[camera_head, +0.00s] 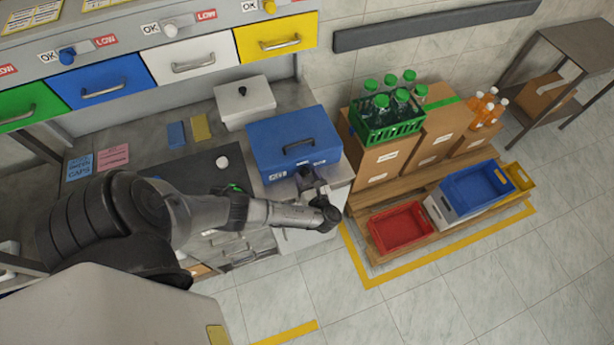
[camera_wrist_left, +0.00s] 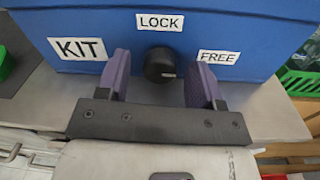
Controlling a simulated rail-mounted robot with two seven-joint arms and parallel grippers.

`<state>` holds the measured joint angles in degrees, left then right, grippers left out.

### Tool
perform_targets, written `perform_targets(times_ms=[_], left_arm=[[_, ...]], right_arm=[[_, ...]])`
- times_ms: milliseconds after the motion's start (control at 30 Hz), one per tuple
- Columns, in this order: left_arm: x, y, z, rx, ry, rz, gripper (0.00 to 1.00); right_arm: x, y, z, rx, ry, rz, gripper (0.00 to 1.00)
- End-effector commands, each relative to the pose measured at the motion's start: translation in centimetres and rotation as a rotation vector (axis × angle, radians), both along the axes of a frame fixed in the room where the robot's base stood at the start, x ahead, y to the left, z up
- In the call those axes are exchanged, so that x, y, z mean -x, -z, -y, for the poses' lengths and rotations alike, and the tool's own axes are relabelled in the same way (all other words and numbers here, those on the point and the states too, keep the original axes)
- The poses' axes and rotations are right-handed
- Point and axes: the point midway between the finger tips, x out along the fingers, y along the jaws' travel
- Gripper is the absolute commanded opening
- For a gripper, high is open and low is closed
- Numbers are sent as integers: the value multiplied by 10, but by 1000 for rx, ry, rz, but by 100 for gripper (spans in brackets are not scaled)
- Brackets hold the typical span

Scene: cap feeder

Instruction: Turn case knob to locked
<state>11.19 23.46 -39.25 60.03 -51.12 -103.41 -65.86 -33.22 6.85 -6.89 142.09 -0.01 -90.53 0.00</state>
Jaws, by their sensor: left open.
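The blue case (camera_head: 293,137) stands on the worktop, lid shut, a dark handle on top. The left wrist view shows its front face (camera_wrist_left: 95,22) close up, with KIT, LOCK and FREE labels. The black round case knob (camera_wrist_left: 160,64) sits below the LOCK label (camera_wrist_left: 160,22), left of and slightly below the FREE label (camera_wrist_left: 218,57). A small pale mark shows on the knob's lower right. My left gripper (camera_head: 307,180) is at the case front. Its purple fingers (camera_wrist_left: 160,75) are open, one on each side of the knob, with gaps visible. My right gripper is not in view.
A white box (camera_head: 245,103) stands behind the case, to its left. A dark mat (camera_head: 190,172) lies on the worktop to the left. A pallet on the right bears cartons, a green bottle crate (camera_head: 385,128) and a red bin (camera_head: 400,228).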

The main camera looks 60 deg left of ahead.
Motion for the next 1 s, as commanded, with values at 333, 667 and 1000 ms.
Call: perform_targets(times_ms=[333,667,1000], left_arm=[[0,0,0,0,0,0,49],[0,0,0,0,0,0,18],[0,-1,1,4,-1,39,12]], right_arm=[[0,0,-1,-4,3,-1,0],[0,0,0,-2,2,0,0],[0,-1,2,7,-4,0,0]])
